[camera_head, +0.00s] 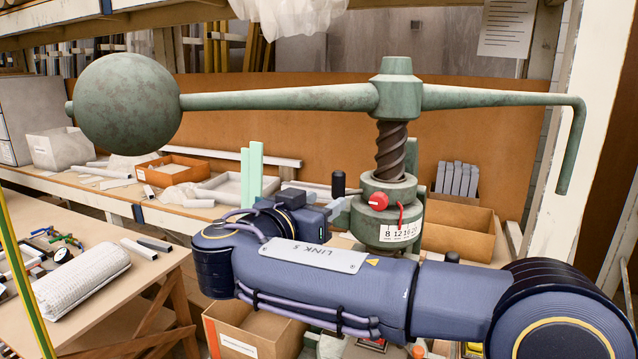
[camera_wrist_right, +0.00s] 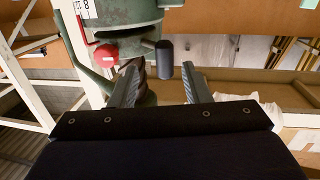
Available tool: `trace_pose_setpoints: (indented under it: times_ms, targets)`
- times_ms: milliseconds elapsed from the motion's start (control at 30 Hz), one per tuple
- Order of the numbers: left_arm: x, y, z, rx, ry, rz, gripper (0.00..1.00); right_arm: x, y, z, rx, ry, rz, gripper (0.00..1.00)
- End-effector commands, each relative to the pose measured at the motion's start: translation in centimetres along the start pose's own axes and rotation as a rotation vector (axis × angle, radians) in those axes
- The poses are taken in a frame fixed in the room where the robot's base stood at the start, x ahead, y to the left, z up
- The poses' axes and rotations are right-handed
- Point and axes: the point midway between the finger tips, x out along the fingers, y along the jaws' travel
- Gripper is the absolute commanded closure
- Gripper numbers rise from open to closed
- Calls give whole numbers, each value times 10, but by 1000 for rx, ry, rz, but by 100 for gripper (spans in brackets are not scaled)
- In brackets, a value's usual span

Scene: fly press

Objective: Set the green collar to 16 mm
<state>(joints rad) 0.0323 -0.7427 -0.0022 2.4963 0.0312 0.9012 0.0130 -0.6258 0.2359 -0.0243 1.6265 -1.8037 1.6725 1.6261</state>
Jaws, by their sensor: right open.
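The green collar (camera_head: 388,188) sits around the lower screw of the green fly press, above a white scale plate (camera_head: 397,233) marked 8, 12, 16, 20. A red pointer (camera_head: 401,216) hangs down to the plate, seemingly near 12; the exact reading is too small to tell. A red knob (camera_head: 378,201) is on the front; it also shows in the wrist view (camera_wrist_right: 105,55). A dark peg handle (camera_head: 338,184) stands left of the collar. My right gripper (camera_wrist_right: 158,86) is open, its fingertips just short of the peg (camera_wrist_right: 164,59), apparently empty. My left gripper is not in view.
The press's long arm (camera_head: 280,100) carries a ball weight (camera_head: 128,104) at left and a bent handle (camera_head: 575,150) at right. My right forearm crosses below the collar. A cardboard box (camera_head: 250,335) stands below; a bench with a white roll (camera_head: 82,278) is at left.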

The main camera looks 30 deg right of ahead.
Motion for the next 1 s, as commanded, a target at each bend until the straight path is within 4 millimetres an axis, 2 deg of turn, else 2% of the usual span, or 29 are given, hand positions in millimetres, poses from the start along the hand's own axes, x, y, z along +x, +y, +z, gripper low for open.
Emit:
trace_pose_setpoints:
  times_ms: [67,167,400,600,967,1000]
  targets:
    - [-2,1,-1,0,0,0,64,-3,-5,-9,31,35,2,57]
    - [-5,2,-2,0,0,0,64,5,-5,-13,42,45,5,57]
    - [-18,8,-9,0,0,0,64,44,-4,-14,37,41,5,57]
    - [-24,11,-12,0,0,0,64,67,-4,-14,37,42,3,57]
    - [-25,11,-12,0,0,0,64,74,-5,-12,37,41,1,57]
    - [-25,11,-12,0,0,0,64,73,-4,-12,37,41,1,62]
